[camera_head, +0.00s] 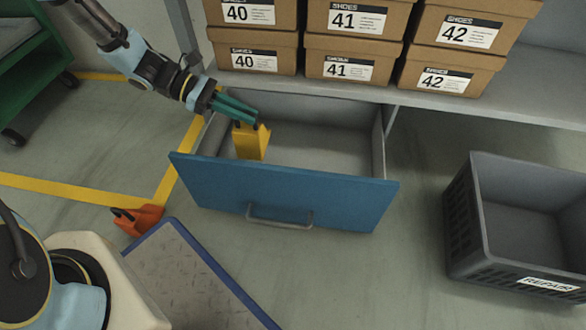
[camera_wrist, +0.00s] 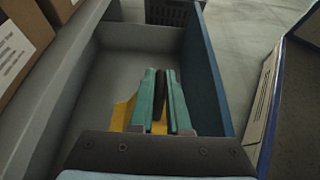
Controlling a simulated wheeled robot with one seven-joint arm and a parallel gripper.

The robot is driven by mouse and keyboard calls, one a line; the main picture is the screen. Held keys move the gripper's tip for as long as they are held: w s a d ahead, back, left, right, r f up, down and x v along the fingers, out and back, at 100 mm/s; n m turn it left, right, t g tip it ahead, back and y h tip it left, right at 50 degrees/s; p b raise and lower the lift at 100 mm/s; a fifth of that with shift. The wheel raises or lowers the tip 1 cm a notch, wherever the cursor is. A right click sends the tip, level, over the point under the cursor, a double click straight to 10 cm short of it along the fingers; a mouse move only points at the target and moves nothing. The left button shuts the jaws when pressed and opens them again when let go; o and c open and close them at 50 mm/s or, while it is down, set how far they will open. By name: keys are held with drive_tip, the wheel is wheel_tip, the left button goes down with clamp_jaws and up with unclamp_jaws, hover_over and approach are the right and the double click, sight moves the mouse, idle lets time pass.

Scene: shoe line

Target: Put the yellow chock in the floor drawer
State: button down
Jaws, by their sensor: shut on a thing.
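The yellow chock (camera_head: 251,142) is inside the open floor drawer, near its left end. It also shows in the wrist view (camera_wrist: 124,112), partly hidden behind the fingers. My gripper (camera_head: 256,121) reaches into the drawer from the left and is shut on the chock's upper part. Its green fingers also show in the wrist view (camera_wrist: 162,75). The floor drawer (camera_head: 285,190) is pulled out, with a blue front and a grey inside. I cannot tell whether the chock touches the drawer floor.
Shoe boxes (camera_head: 340,58) stand on the shelf (camera_head: 400,96) just above the drawer's back. An orange object (camera_head: 140,219) lies on the floor left of the drawer. A grey repair crate (camera_head: 515,267) stands at the right. The drawer's right part is empty.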

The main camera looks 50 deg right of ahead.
sight(250, 148)
wheel_tip(250, 148, down, 12)
drive_tip(key=b, duration=0.6)
drive_tip(key=shift+f+b, duration=0.25)
drive_tip(key=shift+b, duration=0.15)
drive_tip(key=c, duration=0.9)
unclamp_jaws()
drive_tip(key=shift+p+v, duration=2.6)
drive_tip(key=shift+v, duration=3.45)
